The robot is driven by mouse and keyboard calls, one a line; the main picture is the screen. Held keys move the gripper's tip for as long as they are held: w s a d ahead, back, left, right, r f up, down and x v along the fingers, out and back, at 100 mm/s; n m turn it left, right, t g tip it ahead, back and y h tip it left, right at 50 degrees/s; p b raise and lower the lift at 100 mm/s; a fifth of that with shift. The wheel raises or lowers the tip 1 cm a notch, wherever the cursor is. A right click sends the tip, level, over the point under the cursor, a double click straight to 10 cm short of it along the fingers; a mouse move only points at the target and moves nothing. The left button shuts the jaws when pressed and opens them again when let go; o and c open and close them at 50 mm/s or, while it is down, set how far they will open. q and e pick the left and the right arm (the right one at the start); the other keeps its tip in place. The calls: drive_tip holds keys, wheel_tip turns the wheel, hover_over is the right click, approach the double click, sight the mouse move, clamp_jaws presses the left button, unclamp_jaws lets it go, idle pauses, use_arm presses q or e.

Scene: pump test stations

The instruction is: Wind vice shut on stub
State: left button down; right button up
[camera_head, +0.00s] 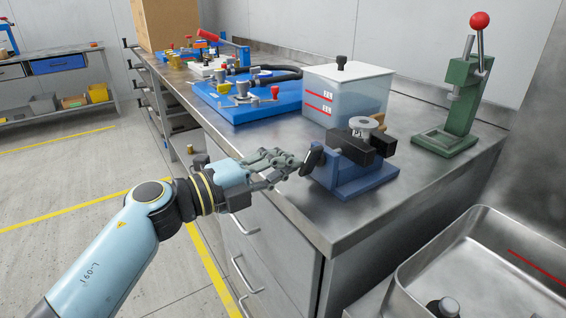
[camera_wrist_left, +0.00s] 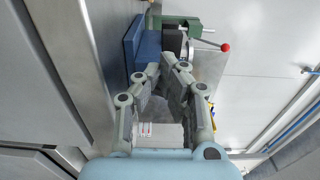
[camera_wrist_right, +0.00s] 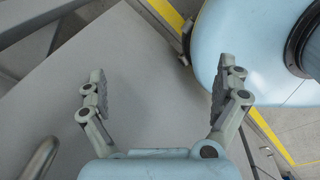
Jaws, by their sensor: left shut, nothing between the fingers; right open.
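The blue vice (camera_head: 350,178) sits on the steel bench near its front edge, with black jaws (camera_head: 366,143) on top. A grey metal stub (camera_head: 363,125) with a round, flat top stands at the jaws; whether they touch it on both sides I cannot tell. A black handle (camera_head: 312,159) is on the vice's left side. My left gripper (camera_head: 294,164) is beside the handle, its fingers shut and empty; contact with the handle is unclear. The left wrist view shows its fingertips (camera_wrist_left: 166,68) close to the blue vice (camera_wrist_left: 148,54). My right gripper (camera_wrist_right: 163,76) is open and empty.
A green press (camera_head: 457,105) with a red knob stands at the right. A lidded white tank (camera_head: 345,92) and a blue board with fittings (camera_head: 233,108) are behind the vice. A steel sink (camera_head: 478,240) lies at front right. Drawer handles (camera_head: 244,275) project below the bench.

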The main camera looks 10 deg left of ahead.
use_arm(q)
drive_tip(key=shift+r+p, duration=0.2)
drive_tip(key=shift+p, duration=0.1)
idle(0.4)
drive_tip(key=shift+r+p, duration=0.75)
drive_tip(key=shift+p, duration=0.85)
drive_tip(key=shift+r+p, duration=0.6)
drive_tip(key=shift+p, duration=0.6)
drive_tip(key=shift+s, duration=0.1)
drive_tip(key=shift+r, duration=0.1)
drive_tip(key=shift+w+a+r+p, duration=0.15)
drive_tip(key=shift+w+a+p, duration=0.1)
drive_tip(key=shift+p, duration=0.15)
drive_tip(key=p+v, duration=0.1)
drive_tip(key=v, duration=0.5)
